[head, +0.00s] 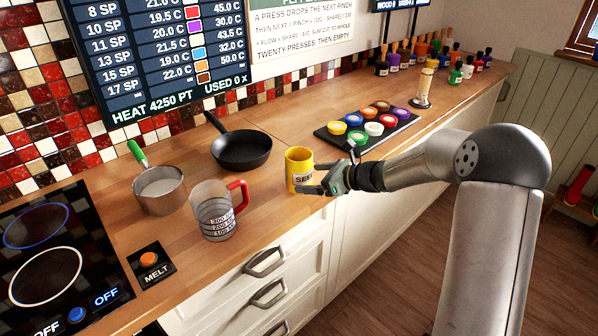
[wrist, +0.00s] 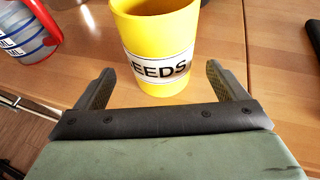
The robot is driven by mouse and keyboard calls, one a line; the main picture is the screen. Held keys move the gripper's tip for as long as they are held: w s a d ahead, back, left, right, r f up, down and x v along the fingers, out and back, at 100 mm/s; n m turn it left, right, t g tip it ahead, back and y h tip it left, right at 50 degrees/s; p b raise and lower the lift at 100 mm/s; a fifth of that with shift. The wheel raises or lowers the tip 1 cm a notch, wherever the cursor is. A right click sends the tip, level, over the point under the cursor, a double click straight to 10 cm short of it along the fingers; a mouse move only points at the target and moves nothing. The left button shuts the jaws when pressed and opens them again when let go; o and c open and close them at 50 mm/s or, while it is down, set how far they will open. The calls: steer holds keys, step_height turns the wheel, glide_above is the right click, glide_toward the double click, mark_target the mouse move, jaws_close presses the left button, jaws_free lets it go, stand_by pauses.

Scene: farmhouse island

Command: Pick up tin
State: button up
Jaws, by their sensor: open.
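A yellow tin (head: 298,166) with a white label stands upright on the wooden counter near its front edge. In the wrist view the tin (wrist: 158,30) is straight ahead, its label ending in "EEDS". My gripper (head: 318,188) is at the front right of the tin in the head view. In the wrist view my gripper (wrist: 160,85) is open, with one finger on each side of the tin's lower part. Gaps show between the fingers and the tin. The tin's far side is hidden.
A measuring jug (head: 217,212) with a red handle stands left of the tin. A saucepan (head: 159,189) and a black frying pan (head: 241,150) are farther back. A black tray (head: 385,135) of coloured pots lies to the right.

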mark_target(299, 165)
steer(key=x, duration=0.1)
steer(key=p+x, duration=0.1)
steer(key=x, duration=0.1)
steer(key=r+x, duration=0.1)
steer(key=x, duration=0.1)
steer(key=shift+w+a, duration=0.15)
steer(key=c, duration=1.1)
steer(key=shift+r, duration=0.5)
step_height(299, 165, up, 2)
steer(key=shift+r, duration=0.25)
steer(key=s+d+r+b, duration=0.2)
steer(key=s+d+r, duration=0.1)
steer(key=s+r, duration=0.6)
steer(key=s, duration=0.4)
steer(key=shift+s+r, duration=0.25)
steer(key=shift+s, duration=0.15)
